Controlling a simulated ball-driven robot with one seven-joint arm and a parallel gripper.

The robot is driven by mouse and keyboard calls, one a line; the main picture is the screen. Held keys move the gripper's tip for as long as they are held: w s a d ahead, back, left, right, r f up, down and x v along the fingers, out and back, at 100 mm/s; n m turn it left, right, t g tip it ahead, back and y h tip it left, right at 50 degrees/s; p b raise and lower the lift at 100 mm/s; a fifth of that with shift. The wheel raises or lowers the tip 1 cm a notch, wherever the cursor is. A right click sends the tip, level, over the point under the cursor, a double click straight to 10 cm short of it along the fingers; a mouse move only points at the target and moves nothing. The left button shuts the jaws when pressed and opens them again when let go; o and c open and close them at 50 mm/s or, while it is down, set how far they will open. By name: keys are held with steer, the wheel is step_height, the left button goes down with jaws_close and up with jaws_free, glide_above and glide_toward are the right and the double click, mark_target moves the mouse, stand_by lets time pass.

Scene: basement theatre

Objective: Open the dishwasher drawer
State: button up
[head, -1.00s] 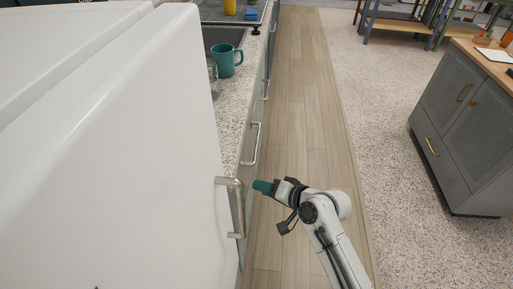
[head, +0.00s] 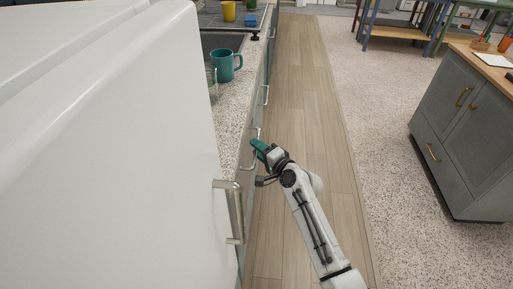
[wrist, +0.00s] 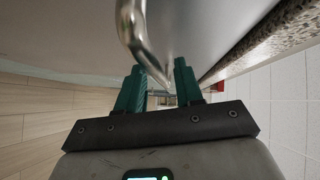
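A silver bar handle (head: 255,135) is on the grey counter front, just past the white fridge-like unit. I take that front as the dishwasher drawer, though its face is seen at a steep angle. My gripper (head: 258,146) with teal fingers is right at this handle in the head view and partly covers it. In the wrist view my gripper (wrist: 160,85) is open, with a clear gap between its fingers. The curved metal handle (wrist: 135,28) fills the top middle, and its lower end reaches toward the gap. I cannot tell whether either finger touches it.
The white unit (head: 120,160) with its own handle (head: 235,212) stands close on the left. A grey cabinet (head: 455,150) stands at right. The wooden floor strip (head: 300,100) between is clear.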

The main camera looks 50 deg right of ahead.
steer(key=shift+w, duration=0.6)
steer(key=shift+f, duration=0.1)
jaws_close()
